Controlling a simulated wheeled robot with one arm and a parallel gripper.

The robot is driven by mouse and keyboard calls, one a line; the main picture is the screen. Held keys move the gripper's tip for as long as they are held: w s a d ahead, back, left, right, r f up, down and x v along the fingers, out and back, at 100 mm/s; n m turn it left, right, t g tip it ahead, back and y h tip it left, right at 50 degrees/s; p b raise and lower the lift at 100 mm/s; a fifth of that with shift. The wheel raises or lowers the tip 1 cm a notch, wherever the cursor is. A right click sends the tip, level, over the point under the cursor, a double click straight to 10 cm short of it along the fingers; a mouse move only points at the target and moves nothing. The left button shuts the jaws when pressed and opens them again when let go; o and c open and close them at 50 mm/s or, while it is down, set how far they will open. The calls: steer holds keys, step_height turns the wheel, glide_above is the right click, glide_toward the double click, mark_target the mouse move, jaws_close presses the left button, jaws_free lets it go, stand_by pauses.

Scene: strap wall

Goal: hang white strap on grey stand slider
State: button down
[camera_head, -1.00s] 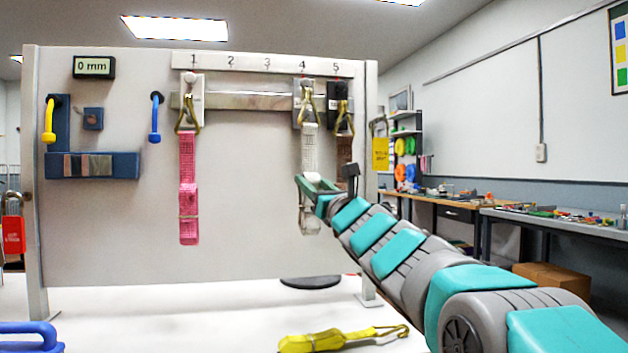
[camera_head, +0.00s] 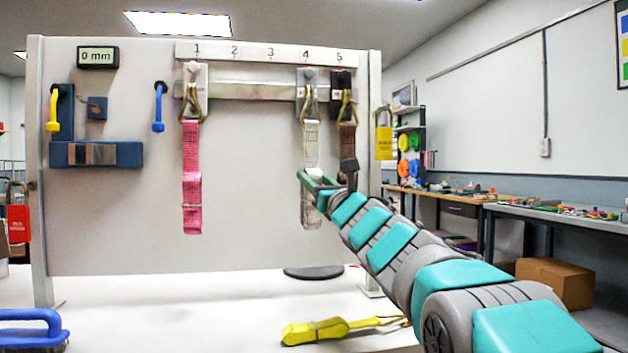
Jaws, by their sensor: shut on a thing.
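The white strap (camera_head: 311,145) hangs at position 4 on the wall panel. Its brass-coloured hook (camera_head: 309,100) is at the grey slider (camera_head: 306,80) on the rail; whether the hook is fully seated on the peg is too small to tell. My gripper (camera_head: 311,181) is shut on the white strap at its lower part, below the hook. The strap's lower end shows below the jaws. My arm reaches in from the lower right and hides part of the strap.
A pink strap (camera_head: 192,175) hangs at position 1. A brown strap (camera_head: 347,138) hangs from the black slider (camera_head: 341,82) at position 5, close beside the white one. A yellow strap (camera_head: 322,331) lies on the white table (camera_head: 180,310). Positions 2 and 3 are empty.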

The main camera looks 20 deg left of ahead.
steer(key=shift+c, duration=1.8)
jaws_free()
steer(key=shift+d, duration=0.1)
